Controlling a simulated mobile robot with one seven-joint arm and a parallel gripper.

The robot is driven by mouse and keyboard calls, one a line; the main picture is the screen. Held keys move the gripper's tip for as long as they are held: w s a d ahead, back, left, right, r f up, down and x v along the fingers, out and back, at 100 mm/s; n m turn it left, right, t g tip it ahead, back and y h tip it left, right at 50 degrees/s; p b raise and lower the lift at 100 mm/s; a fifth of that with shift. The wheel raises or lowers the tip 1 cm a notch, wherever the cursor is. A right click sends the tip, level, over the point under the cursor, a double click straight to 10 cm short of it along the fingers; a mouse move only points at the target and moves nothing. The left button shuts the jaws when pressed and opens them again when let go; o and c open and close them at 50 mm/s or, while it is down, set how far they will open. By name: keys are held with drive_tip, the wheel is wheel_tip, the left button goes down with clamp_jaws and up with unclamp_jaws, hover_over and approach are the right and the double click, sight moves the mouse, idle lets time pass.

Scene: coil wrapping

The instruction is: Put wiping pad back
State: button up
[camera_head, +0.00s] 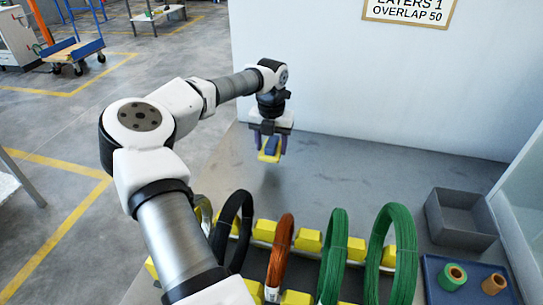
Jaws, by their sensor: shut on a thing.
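My gripper (270,150) is at the back left of the grey table (345,165), pointing down. It is shut on the wiping pad (270,156), which shows yellow below and blue above between the fingers. The pad is held above the table top, with a soft shadow beneath it. The pad's underside is hidden.
Several coils stand upright in a row between yellow blocks (308,240): black (231,230), orange (280,255) and green (333,255) ones. A grey open bin (461,218) and a blue tray (440,292) with tape rolls are at right. The table's back middle is clear.

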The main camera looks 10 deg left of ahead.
sight(272, 168)
drive_tip(key=shift+f+p, duration=0.3)
drive_tip(key=shift+f, duration=2.3)
drive_tip(key=shift+f, duration=0.2)
drive_tip(key=o, duration=1)
drive_tip(key=shift+c, duration=0.2)
wheel_tip(272, 168, up, 12)
drive_tip(key=shift+r+b, duration=0.2)
drive_tip(key=shift+b, duration=0.55)
